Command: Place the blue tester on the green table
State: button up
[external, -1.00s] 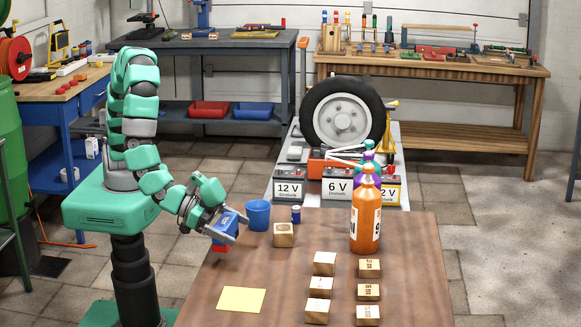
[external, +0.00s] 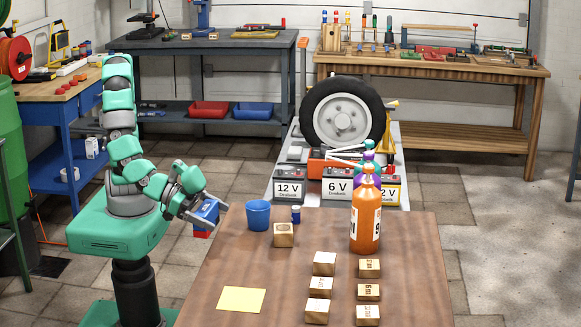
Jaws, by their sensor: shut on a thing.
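My gripper (external: 203,217) is shut on the blue tester (external: 207,210), a small blue block with a red lower part (external: 202,234). It holds the tester in the air just beyond the left edge of the brown table, and the fingers partly hide it. No full green table shows. I cannot tell whether either belongs to the green table.
The brown table (external: 240,305) holds a blue cup (external: 258,215), several wooden blocks, an orange bottle (external: 364,222) and a yellow sheet (external: 241,299). A green barrel (external: 12,150) and blue workbench (external: 60,150) stand left. Floor (external: 500,230) on the right is clear.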

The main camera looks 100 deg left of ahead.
jog(key=shift+s+a+b, duration=0.3)
jog(key=shift+s+b, duration=0.1)
jog(key=shift+b, duration=0.4)
